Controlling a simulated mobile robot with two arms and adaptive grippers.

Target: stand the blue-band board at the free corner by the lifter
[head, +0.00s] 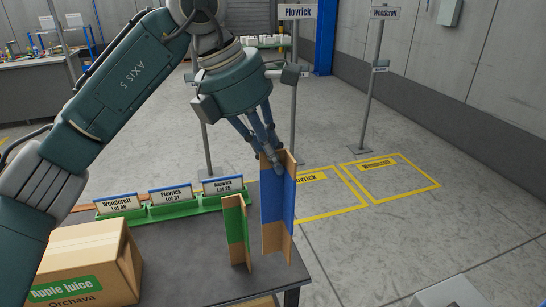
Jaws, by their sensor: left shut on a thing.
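The blue-band board (272,208) is a tall, upright, angled brown board with a broad blue face, at the right end of the dark table. My left gripper (268,160) is shut on its top edge from above. I cannot tell whether the board's foot touches the table. A shorter green-band board (236,230) stands upright just left of it, with a small gap. No lifter can be made out. My right gripper is not in view.
The dark table (190,262) carries an apple juice carton (85,265) at front left and a green rack (160,211) of lot cards behind. Yellow-outlined floor bays and signposts (371,85) stand beyond. The floor to the right is mostly clear.

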